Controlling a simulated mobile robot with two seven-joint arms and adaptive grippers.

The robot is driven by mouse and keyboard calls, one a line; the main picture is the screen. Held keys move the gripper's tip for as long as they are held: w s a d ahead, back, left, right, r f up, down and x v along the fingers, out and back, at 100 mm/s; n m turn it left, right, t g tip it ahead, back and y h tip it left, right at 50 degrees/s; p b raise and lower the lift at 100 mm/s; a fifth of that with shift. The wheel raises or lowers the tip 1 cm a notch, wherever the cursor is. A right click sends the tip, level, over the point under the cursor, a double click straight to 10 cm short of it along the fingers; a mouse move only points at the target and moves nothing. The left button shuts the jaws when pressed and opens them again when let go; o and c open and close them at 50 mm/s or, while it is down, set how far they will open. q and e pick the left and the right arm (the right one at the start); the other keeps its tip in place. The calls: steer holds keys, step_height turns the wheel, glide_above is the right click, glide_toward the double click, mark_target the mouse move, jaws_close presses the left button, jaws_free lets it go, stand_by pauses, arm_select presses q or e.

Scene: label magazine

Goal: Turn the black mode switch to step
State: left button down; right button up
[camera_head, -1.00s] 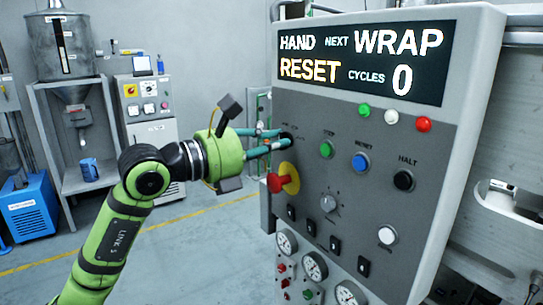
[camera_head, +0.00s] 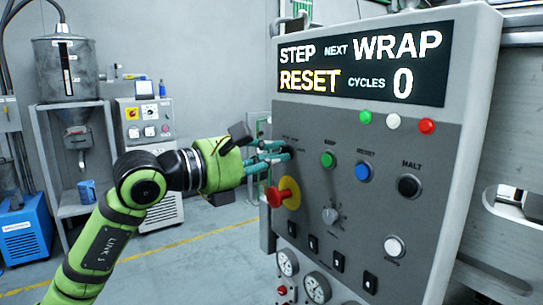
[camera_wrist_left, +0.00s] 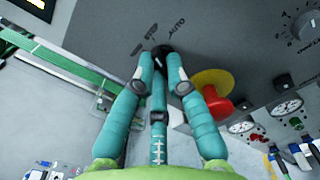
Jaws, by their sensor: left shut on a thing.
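The black mode switch (camera_wrist_left: 163,53) sits on the grey panel (camera_head: 400,225), with lettering around it that includes AUTO. My left gripper (camera_head: 284,153) comes in from the left and its teal fingers are shut on the switch; it also shows in the left wrist view (camera_wrist_left: 161,62). The fingertips hide most of the knob. The display (camera_head: 362,64) reads STEP, NEXT WRAP, RESET, CYCLES 0. My right gripper is not in view.
A red emergency knob (camera_head: 274,197) on a yellow base (camera_head: 290,193) sits just below the fingers. Gauges (camera_head: 317,287) are lower down.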

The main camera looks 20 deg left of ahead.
arm_select(q)
steer(key=c, duration=1.2)
jaws_free()
steer(key=shift+c, duration=0.2)
steer(key=shift+a, duration=0.1)
steer(key=v, duration=1.2)
